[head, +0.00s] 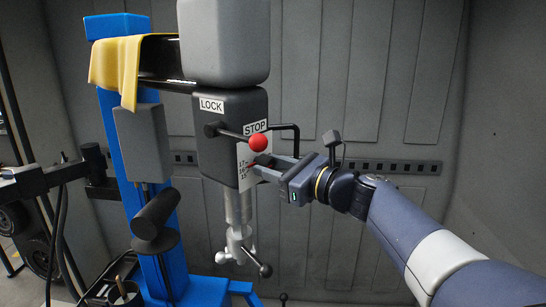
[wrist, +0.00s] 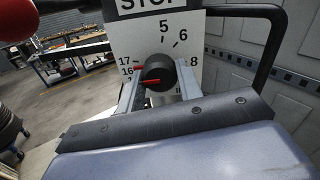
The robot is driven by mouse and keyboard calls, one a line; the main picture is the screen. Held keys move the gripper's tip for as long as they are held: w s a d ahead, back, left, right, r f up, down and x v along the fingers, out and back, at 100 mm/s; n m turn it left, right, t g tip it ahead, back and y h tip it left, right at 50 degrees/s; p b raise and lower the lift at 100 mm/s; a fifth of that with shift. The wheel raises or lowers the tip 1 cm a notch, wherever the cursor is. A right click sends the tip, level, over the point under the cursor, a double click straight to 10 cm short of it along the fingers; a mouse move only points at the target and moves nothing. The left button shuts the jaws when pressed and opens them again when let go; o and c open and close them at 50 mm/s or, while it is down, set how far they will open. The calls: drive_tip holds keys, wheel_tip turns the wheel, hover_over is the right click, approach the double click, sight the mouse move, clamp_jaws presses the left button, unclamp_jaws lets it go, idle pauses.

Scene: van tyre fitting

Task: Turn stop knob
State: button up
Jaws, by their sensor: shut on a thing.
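The stop knob (wrist: 158,72) is a black round knob on a white dial plate (wrist: 218,22) with numbers including 5, 6, 8, 17, 16 and 15. Its red pointer line points left, slightly below level, towards the 16 and 15 side. My gripper (wrist: 161,84) is shut on the knob, one finger on each side. In the head view my gripper (head: 264,165) reaches from the right to the plate below the STOP label (head: 255,127); the knob is mostly hidden there by the fingers.
A red ball-ended lever (head: 258,143) sticks out just above my gripper. A black bent bar (head: 290,128) is behind it. A LOCK label (head: 211,105) marks the dark housing, on a blue column (head: 117,122) with a yellow cloth (head: 116,67). Open space lies right of the machine.

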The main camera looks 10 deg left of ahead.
drive_tip(key=shift+m+p, duration=0.7)
drive_tip(key=shift+m, duration=0.4)
drive_tip(key=shift+f, duration=0.1)
drive_tip(key=o, duration=1)
drive_tip(key=shift+d, duration=0.1)
drive_tip(key=b+v, duration=0.2)
drive_tip(key=v, duration=0.8)
drive_tip(key=shift+s+d+b, duration=0.2)
drive_tip(key=shift+d+b, duration=0.1)
drive_tip(key=shift+b, duration=0.05)
